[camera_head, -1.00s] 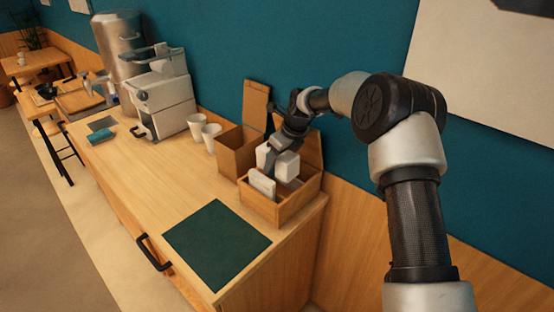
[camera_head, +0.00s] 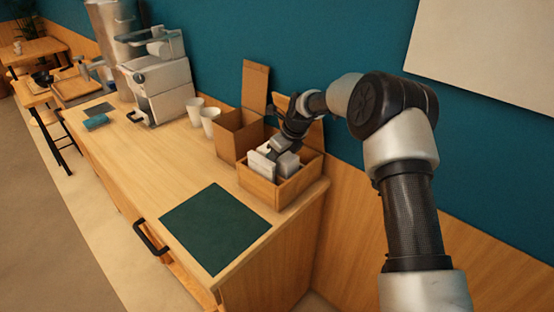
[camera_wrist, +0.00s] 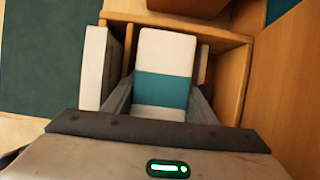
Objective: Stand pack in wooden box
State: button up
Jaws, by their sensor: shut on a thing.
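My gripper (camera_head: 274,152) points down over the wooden box (camera_head: 256,187) and is shut on a white pack (camera_head: 289,163). In the wrist view the held pack (camera_wrist: 165,52) shows a teal band and sits between my two fingers (camera_wrist: 160,100). It is upright and partly inside the right part of the box, whose rim (camera_wrist: 180,24) shows around it. Its bottom is hidden, so I cannot tell whether it touches the floor. Another white pack (camera_head: 261,165) stands at the box's left side, and also shows in the wrist view (camera_wrist: 93,68).
Two white cups (camera_head: 210,122) and a coffee machine (camera_head: 160,85) are farther along the counter (camera_head: 165,165). A dark green mat (camera_head: 215,227) lies flat and empty in front. The teal wall is close behind.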

jog(key=shift+f, duration=0.1)
jog(key=o, duration=1.3)
jog(key=shift+f, duration=0.1)
jog(key=shift+s+a, duration=0.1)
jog(key=r+p, duration=0.1)
jog(key=r, duration=0.1)
jog(key=r+p, duration=0.1)
jog(key=r, duration=0.1)
jog(key=r+p, duration=0.1)
jog(key=r, duration=0.1)
jog(key=shift+a+r+p, duration=0.25)
jog(key=shift+r+p, duration=0.05)
jog(key=shift+p, duration=0.1)
jog(key=shift+d+r+p, duration=0.2)
jog(key=shift+r+p, duration=0.75)
jog(key=shift+r, duration=0.45)
jog(key=shift+d+r+p, duration=0.15)
jog(key=shift+r+p, duration=0.75)
jog(key=shift+r, duration=0.5)
